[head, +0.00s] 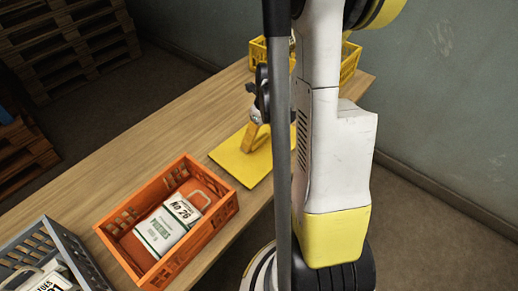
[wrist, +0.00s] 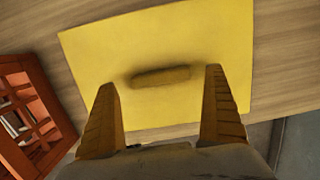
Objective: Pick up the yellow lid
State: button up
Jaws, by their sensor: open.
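The yellow lid (head: 240,160) is a flat square plate lying on the wooden table in the head view, between the orange crate and the yellow crate. It fills the middle of the wrist view (wrist: 205,48), where a raised yellow handle bar (wrist: 160,76) stands at its centre. My gripper (wrist: 162,92) is open above the lid, with one finger on each side of the bar's near side and nothing between them. In the head view my gripper (head: 252,138) is over the lid, partly hidden by my arm. I cannot tell whether the fingertips touch the lid.
An orange crate (head: 222,208) holding a white labelled sack (head: 168,226) stands left of the lid. A grey crate (head: 85,262) with a sack is at the front left. A yellow crate (head: 350,62) stands at the far end of the wooden table (head: 150,138). Pallets (head: 65,45) stand behind.

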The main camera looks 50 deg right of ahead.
jog(key=f, duration=0.2)
jog(key=shift+w+f+b, duration=0.25)
jog(key=shift+f+b, duration=0.05)
jog(key=shift+b, duration=0.05)
jog(key=shift+r, duration=0.1)
jog(key=c, duration=1.2)
jog(key=shift+c, duration=0.3)
jog(key=shift+r, duration=0.15)
